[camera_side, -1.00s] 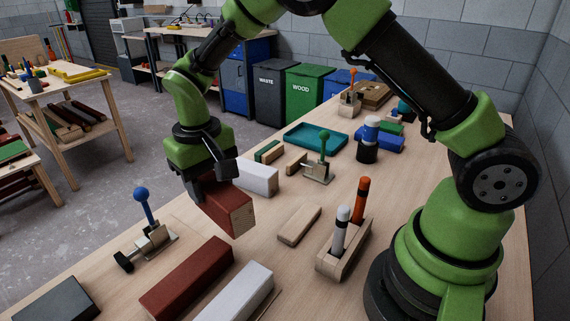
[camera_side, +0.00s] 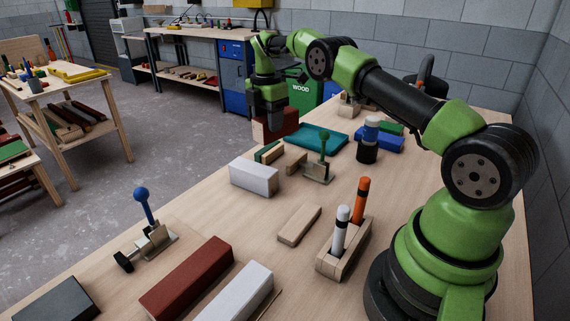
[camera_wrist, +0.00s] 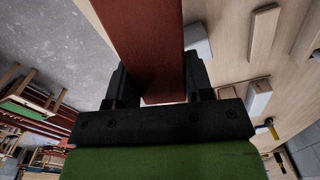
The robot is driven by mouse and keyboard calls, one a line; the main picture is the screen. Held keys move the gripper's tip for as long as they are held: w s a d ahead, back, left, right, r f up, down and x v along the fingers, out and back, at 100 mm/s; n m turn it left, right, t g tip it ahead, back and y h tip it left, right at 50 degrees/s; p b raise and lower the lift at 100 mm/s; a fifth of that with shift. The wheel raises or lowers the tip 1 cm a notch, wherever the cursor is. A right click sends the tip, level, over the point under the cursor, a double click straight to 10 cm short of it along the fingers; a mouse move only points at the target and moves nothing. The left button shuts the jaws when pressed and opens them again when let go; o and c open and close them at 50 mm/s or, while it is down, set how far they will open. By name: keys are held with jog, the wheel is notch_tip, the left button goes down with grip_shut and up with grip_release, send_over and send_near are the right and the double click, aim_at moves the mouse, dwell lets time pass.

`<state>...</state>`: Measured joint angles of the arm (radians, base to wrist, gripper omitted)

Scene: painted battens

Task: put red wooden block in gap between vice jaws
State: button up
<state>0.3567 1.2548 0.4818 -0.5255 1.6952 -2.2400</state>
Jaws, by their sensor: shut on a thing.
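The red wooden block (camera_side: 280,127) is held in my gripper (camera_side: 268,112), over the far left part of the bench, close to the teal tray. In the wrist view the red block (camera_wrist: 148,40) runs up and out of the frame between the two dark fingers of my gripper (camera_wrist: 155,80), which are shut on it. From the side view I cannot tell how far its underside is above the bench. A second red block (camera_side: 187,278) lies on the bench at the front. I cannot make out the vice jaws or their gap for certain in either view.
A teal tray (camera_side: 320,138) lies right of the held block. A green-handled clamp (camera_side: 322,165), white blocks (camera_side: 254,177), a marker holder (camera_side: 340,252) and a blue-handled clamp (camera_side: 150,238) stand on the bench. Bare bench lies around the flat wooden piece (camera_side: 299,225).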

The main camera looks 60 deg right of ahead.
aim_at(270, 153)
jog(key=d+n, duration=0.2)
jog(key=d, duration=0.1)
jog(key=shift+s, duration=0.4)
notch_tip(270, 153, down, 10)
jog(key=shift+d+r, duration=0.1)
jog(key=shift+d, duration=0.05)
jog(key=shift+f, duration=0.2)
